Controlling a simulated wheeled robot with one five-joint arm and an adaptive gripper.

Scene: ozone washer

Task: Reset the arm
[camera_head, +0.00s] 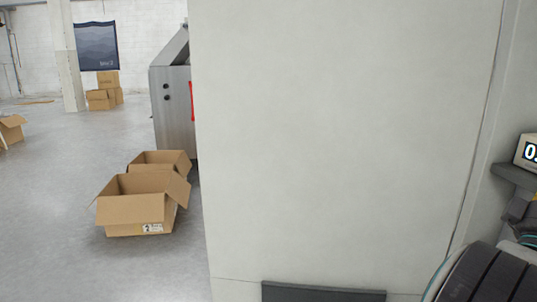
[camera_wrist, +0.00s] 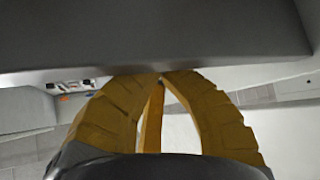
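My gripper (camera_wrist: 161,77) shows in the wrist view as two curved yellow fingers. They arch toward each other, and their tips meet or nearly meet at the top. Light floor or panel shows through the gap lower down between them, and I see nothing held there. A dark grey slab fills the top of the wrist view, close to the fingertips; I cannot tell whether they touch it. The gripper does not show in the head view, where a dark rounded part at the lower right looks like my own arm.
A large pale panel (camera_head: 345,140) blocks the middle of the head view. A device with a lit display (camera_head: 530,152) sits at the right edge. An open cardboard box (camera_head: 135,208) stands on the floor at left, beside a grey metal machine (camera_head: 173,110). Floor further left is mostly clear.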

